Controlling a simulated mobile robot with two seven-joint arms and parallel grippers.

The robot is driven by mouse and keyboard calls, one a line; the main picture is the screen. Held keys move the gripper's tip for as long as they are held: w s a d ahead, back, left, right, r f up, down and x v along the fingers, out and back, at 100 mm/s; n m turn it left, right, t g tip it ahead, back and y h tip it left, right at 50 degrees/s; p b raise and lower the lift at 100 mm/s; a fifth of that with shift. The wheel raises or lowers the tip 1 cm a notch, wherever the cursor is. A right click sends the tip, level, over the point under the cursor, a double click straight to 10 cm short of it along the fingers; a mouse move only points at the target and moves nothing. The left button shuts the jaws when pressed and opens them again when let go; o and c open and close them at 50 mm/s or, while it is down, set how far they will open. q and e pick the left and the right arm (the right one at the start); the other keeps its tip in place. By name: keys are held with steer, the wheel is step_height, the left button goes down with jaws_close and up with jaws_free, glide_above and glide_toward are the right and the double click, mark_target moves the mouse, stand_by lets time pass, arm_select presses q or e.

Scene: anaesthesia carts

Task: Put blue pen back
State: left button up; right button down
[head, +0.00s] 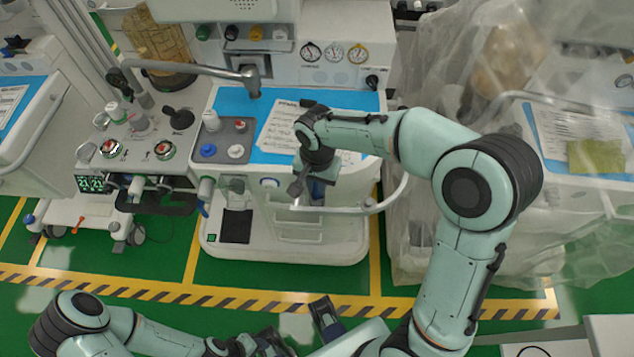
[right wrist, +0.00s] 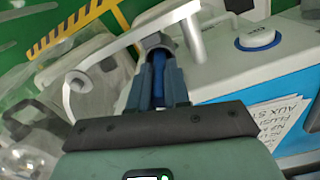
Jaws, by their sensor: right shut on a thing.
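My right gripper (head: 308,193) points down at the front edge of the middle cart (head: 290,238), beside its white rail (head: 345,209). In the right wrist view the right gripper (right wrist: 158,72) is shut on a narrow blue thing, which looks like the blue pen (right wrist: 158,92). The fingers hide most of it, and I cannot make it out in the head view. The fingertips are close to the white rail (right wrist: 122,45); I cannot tell whether they touch it. My left gripper (head: 325,316) is low in the head view, partly cut off, and its opening is unclear.
Papers (head: 285,125) lie on the cart's blue top. A grey tray (head: 232,126) with a blue knob (head: 208,150) is left of them. Plastic-draped equipment (head: 410,150) stands at right. Green floor (head: 160,255) is open in front, with a striped yellow line.

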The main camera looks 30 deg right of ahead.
steer(key=shift+f, duration=0.15)
steer(key=c, duration=1.1)
jaws_free()
steer(key=shift+r, duration=0.4)
step_height(320, 180, up, 12)
steer(key=shift+f+p, duration=0.15)
steer(key=shift+p, duration=0.85)
